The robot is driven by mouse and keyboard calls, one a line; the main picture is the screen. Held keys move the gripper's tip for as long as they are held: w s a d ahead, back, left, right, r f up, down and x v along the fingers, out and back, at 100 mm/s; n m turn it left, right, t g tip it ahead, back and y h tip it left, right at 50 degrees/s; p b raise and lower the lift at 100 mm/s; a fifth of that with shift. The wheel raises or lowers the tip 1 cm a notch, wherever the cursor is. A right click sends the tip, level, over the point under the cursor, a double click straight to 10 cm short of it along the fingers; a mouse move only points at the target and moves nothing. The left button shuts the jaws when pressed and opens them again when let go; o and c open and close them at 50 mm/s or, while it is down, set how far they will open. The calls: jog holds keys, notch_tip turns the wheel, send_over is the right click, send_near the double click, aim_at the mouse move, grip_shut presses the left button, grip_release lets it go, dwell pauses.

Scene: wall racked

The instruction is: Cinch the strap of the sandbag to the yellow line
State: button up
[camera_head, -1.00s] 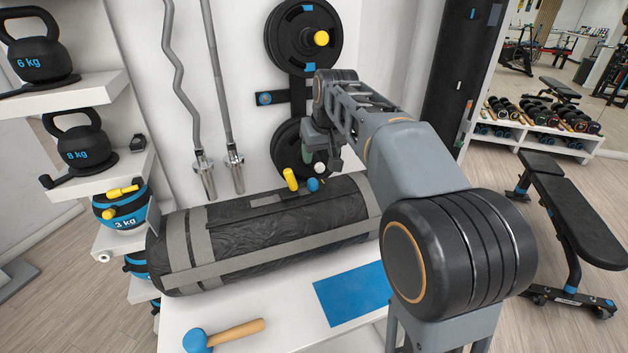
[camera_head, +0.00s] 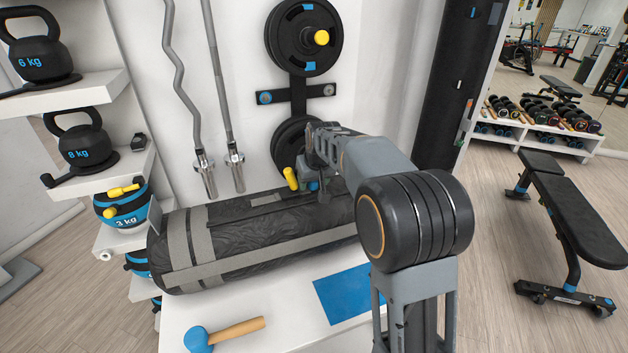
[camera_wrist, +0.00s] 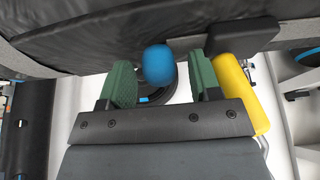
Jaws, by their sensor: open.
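The sandbag (camera_head: 280,235) is a long black cylinder with grey straps, lying on a white bench. It fills the top of the wrist view (camera_wrist: 110,35). A blue ball (camera_wrist: 158,65) hangs against its side, between the green fingertips of my gripper (camera_wrist: 162,84). My gripper is open, with a gap on both sides of the ball. A yellow cylinder (camera_wrist: 238,92) is just right of the right finger; it also shows behind the bag in the head view (camera_head: 290,178). In the head view my arm hides most of the gripper and the bag's right end. I cannot make out a yellow line.
A blue mat (camera_head: 342,292) and a blue-headed mallet (camera_head: 198,339) lie on the bench in front of the bag. Bars and weight plates (camera_head: 303,38) hang on the wall behind. Kettlebells (camera_head: 82,142) stand on shelves at left. A padded bench (camera_head: 565,205) stands at right.

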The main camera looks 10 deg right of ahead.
jog(key=shift+c, duration=0.3)
grip_shut()
jog(key=shift+d, duration=0.15)
